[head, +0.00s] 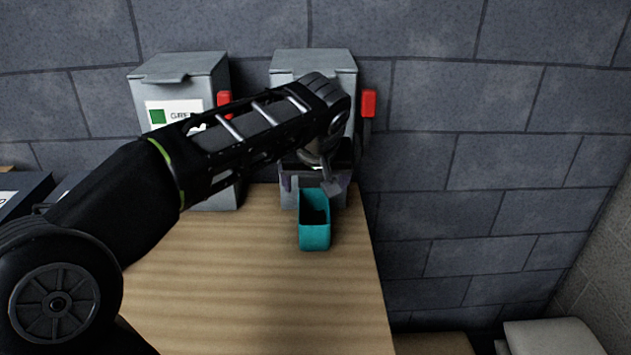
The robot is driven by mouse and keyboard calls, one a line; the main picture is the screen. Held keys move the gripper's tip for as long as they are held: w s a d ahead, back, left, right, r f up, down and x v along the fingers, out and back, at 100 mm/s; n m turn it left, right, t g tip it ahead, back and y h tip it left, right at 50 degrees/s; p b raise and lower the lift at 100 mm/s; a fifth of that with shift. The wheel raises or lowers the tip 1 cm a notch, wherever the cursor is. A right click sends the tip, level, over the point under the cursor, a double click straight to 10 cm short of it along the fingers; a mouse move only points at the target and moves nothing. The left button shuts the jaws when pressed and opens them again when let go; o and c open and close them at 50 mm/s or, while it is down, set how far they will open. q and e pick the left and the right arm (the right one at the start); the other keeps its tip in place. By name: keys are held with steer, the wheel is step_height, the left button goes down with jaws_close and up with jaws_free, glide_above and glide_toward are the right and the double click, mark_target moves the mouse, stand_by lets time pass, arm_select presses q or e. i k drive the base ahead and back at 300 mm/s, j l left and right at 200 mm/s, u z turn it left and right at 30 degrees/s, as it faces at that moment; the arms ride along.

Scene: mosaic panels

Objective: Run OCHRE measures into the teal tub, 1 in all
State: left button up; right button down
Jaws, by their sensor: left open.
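A teal tub (315,236) stands upright on the wooden table in front of the right grey dispenser (314,60). Its inside looks dark, and I cannot tell what it holds. My left gripper (332,186) is open, above the back part of the tub and in front of the right dispenser. My left arm hides most of that dispenser's front, including any label. A red lever (369,103) sticks out on its right side. The left grey dispenser (180,68) has a label with a green square and partly covered lettering. My right gripper is not in view.
The left dispenser has its own red lever (224,99), beside my arm. The wooden table (270,300) is clear in front of the tub and ends at its right edge. Dark boxes (22,192) sit at the far left. A grey block wall (450,90) stands behind.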

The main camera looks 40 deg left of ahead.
mark_target(369, 96)
steer(key=k+l, duration=0.75)
steer(key=l, duration=0.2)
